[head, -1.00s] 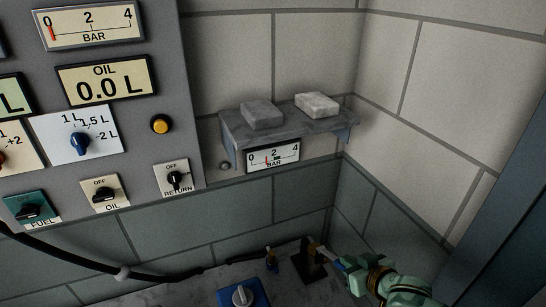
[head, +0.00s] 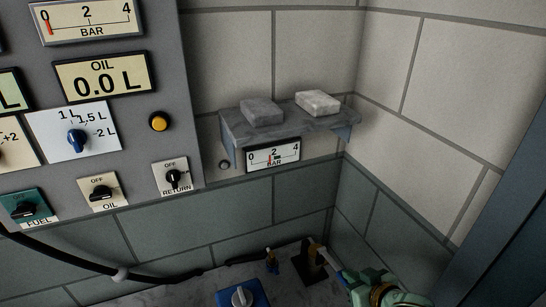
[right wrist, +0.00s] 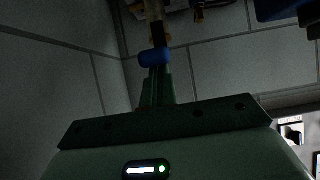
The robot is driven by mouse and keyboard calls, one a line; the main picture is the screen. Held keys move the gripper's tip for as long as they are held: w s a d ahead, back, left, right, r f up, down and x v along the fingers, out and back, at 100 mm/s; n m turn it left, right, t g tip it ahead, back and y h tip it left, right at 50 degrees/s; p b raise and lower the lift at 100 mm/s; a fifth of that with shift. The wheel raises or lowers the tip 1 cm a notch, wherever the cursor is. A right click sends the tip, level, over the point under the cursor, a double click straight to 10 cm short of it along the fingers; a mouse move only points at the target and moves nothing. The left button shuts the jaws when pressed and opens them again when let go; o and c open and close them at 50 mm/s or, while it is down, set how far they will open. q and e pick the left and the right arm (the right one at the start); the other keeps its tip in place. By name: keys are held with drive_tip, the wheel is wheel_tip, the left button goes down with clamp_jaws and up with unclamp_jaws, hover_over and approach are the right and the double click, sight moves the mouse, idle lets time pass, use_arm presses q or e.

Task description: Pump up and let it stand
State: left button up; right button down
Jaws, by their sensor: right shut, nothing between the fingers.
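The hand pump (head: 309,266), a dark block with a brassy top and a pale lever, stands on the bench near the corner. The lever's blue grip (right wrist: 155,58) shows in the right wrist view, right before my fingertips. My right gripper (head: 345,274) is shut with nothing between its fingers, at the lever's outer end. I cannot tell whether it touches the grip. A small BAR gauge (head: 285,153) hangs under the shelf; its red needle stands a little short of 2, left of a green mark. My left gripper is not in view.
A grey panel (head: 190,120) at left carries a large BAR gauge near 0, an OIL display reading 0.0 L, knobs and a yellow button (head: 160,122). A shelf (head: 240,130) holds two blocks. A blue box with a white knob (head: 242,297) stands on the bench. Walls close the corner.

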drive_tip(key=shift+s+f, duration=0.2)
drive_tip(key=shift+f, duration=0.25)
idle(0.3)
drive_tip(key=shift+w+r+p, duration=0.25)
drive_tip(key=shift+r+p, duration=0.6)
drive_tip(key=shift+r, duration=0.05)
drive_tip(key=shift+w+a+r+p, duration=0.15)
drive_tip(key=shift+w+r+p, duration=0.25)
drive_tip(key=shift+r+p, duration=0.45)
drive_tip(key=shift+w+a+r+p, duration=0.15)
drive_tip(key=shift+w+r+p, duration=0.25)
drive_tip(key=shift+r+p, duration=0.45)
drive_tip(key=shift+w+a+r+p, duration=0.1)
drive_tip(key=shift+w+r+p, duration=0.2)
drive_tip(key=shift+r+p, duration=0.35)
drive_tip(key=p+v, duration=0.6)
drive_tip(key=p, duration=0.1)
drive_tip(key=shift+s, duration=0.4)
